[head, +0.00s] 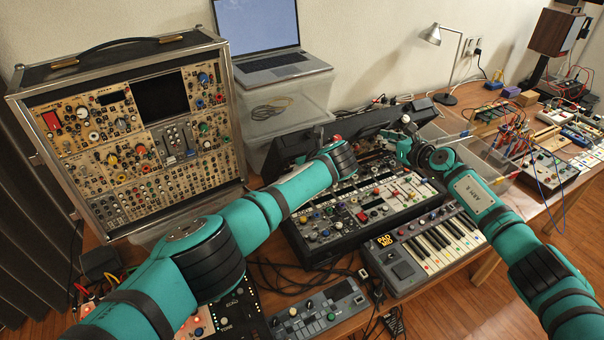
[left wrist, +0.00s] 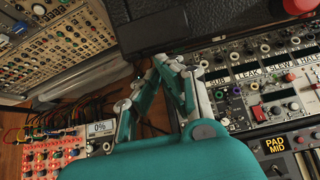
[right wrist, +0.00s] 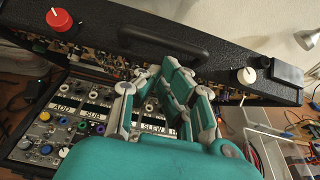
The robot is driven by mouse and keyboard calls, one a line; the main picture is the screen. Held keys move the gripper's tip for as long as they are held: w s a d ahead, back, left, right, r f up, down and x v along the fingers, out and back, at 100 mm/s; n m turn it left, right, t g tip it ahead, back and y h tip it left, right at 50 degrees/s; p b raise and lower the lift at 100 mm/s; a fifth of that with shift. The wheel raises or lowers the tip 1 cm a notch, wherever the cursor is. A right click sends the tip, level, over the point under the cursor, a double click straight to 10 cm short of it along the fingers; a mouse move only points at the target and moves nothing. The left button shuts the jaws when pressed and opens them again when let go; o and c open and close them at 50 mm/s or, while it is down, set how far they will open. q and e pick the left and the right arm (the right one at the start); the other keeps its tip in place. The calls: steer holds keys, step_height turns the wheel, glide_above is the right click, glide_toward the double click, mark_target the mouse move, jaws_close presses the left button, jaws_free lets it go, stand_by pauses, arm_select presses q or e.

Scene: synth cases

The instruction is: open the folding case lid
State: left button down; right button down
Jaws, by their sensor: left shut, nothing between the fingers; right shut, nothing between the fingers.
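The folding case (head: 310,258) lies on the table with its module panel exposed. Its black lid (head: 284,152) runs along the back edge; I cannot tell its exact angle. In the right wrist view the lid (right wrist: 222,48) has a black handle, with a red knob at its left and a white knob at its right. My right gripper (right wrist: 178,68) is shut and empty, its tips just in front of the handle side. My left gripper (left wrist: 170,62) is shut and empty near the lid's lower edge (left wrist: 195,22). In the head view my left wrist hides the left fingertips.
A tall modular synth case (head: 130,140) stands at the left. A laptop (head: 270,45) rests on a clear bin (head: 285,115). A small keyboard (head: 420,270) and a drum unit (head: 320,308) sit in front. A desk lamp (head: 433,35) and patch boards (head: 545,168) are at the right.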

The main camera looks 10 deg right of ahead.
steer(key=c, duration=2)
jaws_free()
steer(key=shift+c, duration=0.2)
steer(key=o, duration=2)
steer(key=shift+o, duration=0.2)
steer(key=shift+s+d+r, duration=0.1)
steer(key=shift+s, duration=0.05)
